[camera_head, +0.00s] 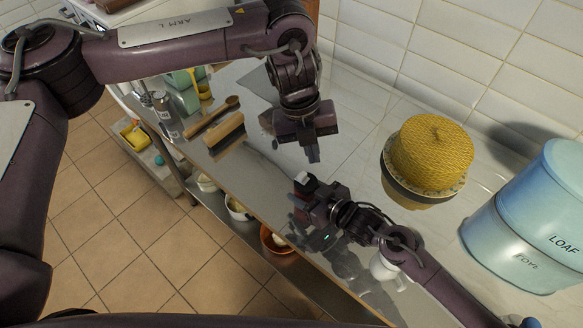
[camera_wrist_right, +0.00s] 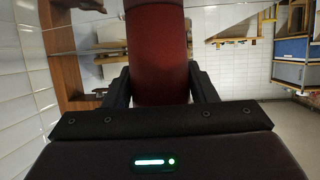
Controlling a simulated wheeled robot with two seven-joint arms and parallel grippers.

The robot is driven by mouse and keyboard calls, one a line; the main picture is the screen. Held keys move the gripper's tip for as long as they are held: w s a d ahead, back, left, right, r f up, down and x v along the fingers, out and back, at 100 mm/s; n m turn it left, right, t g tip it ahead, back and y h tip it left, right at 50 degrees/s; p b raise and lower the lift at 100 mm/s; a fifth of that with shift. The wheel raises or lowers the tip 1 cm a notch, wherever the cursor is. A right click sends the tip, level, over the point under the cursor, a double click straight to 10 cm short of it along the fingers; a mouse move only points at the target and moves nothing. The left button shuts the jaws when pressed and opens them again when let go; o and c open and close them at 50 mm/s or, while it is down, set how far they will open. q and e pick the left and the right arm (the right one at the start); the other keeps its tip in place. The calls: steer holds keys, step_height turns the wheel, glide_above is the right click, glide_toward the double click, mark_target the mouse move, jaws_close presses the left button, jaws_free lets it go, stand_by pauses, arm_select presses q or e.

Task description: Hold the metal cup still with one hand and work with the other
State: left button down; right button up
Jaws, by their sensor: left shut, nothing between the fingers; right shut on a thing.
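My right gripper (camera_head: 302,188) is low over the middle of the metal counter (camera_head: 352,143). It is shut on a dark red cylinder (camera_wrist_right: 158,55), which stands between the fingers in the right wrist view. In the head view only a small dark and pale part of it shows at the fingertips. It may be the metal cup; I cannot tell for sure. My left gripper (camera_head: 312,154) points down just above and beyond it, shut and empty, apart from the cylinder. A white rounded vessel (camera_head: 384,267) is partly hidden behind my right forearm.
A yellow woven domed thing (camera_head: 432,152) and a blue loaf tin (camera_head: 530,222) stand on the right. A brush (camera_head: 225,134), a wooden spoon (camera_head: 213,115) and a grey canister (camera_head: 167,115) are on the left. An orange bowl (camera_head: 273,241) sits on the lower shelf. Tiled wall closes the back.

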arm_select(q)
steer(key=n+h, duration=0.1)
steer(key=n, duration=0.2)
steer(key=n+h, duration=0.3)
steer(key=n, duration=0.9)
glide_toward(302, 177)
step_height(302, 177, up, 2)
steer(key=d, duration=0.2)
steer(key=w+a+n+t, duration=0.2)
steer(key=a+n, duration=0.7)
steer(key=n, duration=0.2)
steer(key=s+d+f, duration=0.1)
steer(key=d+f, duration=0.8)
steer(key=shift+n+h, duration=0.4)
steer(key=shift+d, duration=0.1)
